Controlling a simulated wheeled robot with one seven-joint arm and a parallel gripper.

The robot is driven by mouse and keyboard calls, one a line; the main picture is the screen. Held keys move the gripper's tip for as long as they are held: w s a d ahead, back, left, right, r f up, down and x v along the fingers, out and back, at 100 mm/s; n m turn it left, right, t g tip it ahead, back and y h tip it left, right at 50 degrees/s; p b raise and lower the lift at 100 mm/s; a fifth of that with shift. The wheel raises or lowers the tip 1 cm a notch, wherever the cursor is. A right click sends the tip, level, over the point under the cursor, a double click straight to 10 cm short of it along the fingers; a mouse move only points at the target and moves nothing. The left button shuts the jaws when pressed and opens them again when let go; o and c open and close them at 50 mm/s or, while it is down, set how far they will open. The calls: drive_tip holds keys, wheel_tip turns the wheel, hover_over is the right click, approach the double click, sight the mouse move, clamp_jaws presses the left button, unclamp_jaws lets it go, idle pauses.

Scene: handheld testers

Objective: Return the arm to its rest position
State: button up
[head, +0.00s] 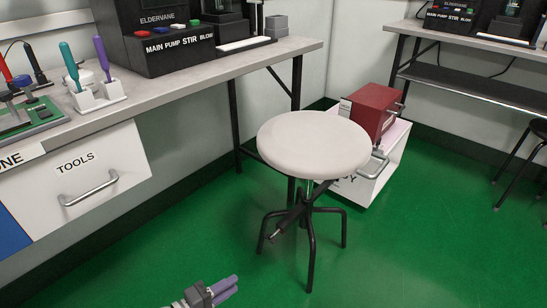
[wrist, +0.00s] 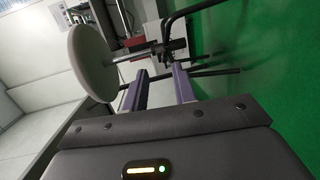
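My gripper (head: 234,284) shows at the bottom edge of the head view, low over the green floor, in front of the stool and apart from it. Its two purple fingers also show in the wrist view (wrist: 159,80), spread apart with nothing between them. Most of my arm is out of the head view, so its full pose cannot be told.
A round white stool (head: 313,145) stands ahead. A red box (head: 375,108) rests on a white drawer unit (head: 375,180) behind it. The bench (head: 200,72) with a TOOLS drawer (head: 75,180) runs along the left.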

drive_tip(key=d+r+m+g+y+p, duration=0.6)
drive_tip(key=d+r+g, duration=0.5)
drive_tip(key=d+r, duration=0.7)
drive_tip(key=s+d+r+m+t+y+p, duration=0.1)
drive_tip(key=s+d+r+t+y+p, duration=0.1)
drive_tip(key=r, duration=0.7)
drive_tip(key=s+d+r+m+t+y+p, duration=0.1)
drive_tip(key=s+d+r+t+y+p, duration=0.1)
drive_tip(key=s+d+r, duration=0.4)
drive_tip(key=shift+s+d+r+t+y+p, duration=0.4)
drive_tip(key=shift+r+t+y, duration=0.65)
drive_tip(key=shift+r, duration=0.6)
drive_tip(key=shift+w+d, duration=0.1)
